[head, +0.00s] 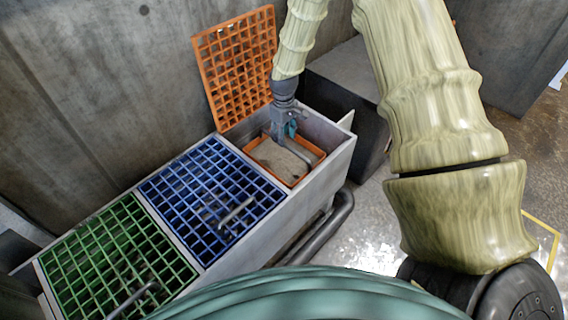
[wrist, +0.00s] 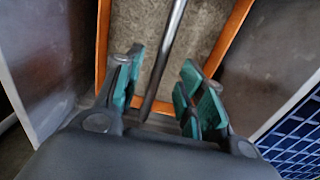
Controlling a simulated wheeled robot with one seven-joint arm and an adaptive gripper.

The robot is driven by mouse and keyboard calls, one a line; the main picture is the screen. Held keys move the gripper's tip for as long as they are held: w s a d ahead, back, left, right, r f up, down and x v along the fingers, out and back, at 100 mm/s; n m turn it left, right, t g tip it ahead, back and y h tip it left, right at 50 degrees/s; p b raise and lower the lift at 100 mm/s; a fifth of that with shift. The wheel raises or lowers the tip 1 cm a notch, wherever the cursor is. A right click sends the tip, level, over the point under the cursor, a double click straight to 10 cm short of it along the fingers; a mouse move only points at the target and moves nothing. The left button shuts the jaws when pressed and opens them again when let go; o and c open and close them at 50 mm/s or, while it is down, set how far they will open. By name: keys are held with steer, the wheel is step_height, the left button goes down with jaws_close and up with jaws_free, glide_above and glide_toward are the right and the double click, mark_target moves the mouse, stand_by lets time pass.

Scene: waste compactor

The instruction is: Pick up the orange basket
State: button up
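The orange basket (head: 259,150) sits inside the right-hand compartment of the long bin, with greyish material in its bottom. A grey bar handle (head: 297,153) rises over it. In the wrist view the orange rim (wrist: 233,32) runs along both sides, and the handle (wrist: 166,55) comes down between my fingers. My gripper (wrist: 160,88) is open, with one teal-padded finger on each side of the handle and gaps visible between them. In the head view my gripper (head: 291,131) points down over the basket's back part; whether it touches the handle cannot be told.
An orange grid lid (head: 236,62) stands open against the wall behind the compartment. Blue (head: 212,199) and green (head: 116,262) grid lids lie closed on the neighbouring compartments. The compartment walls (wrist: 38,70) stand close around my gripper. A dark block (head: 345,78) stands behind the bin.

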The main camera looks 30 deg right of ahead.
steer(key=shift+s+f+b, duration=0.1)
steer(key=shift+f+b, duration=0.6)
steer(key=shift+f, duration=1.9)
steer(key=shift+c, duration=0.3)
jaws_close()
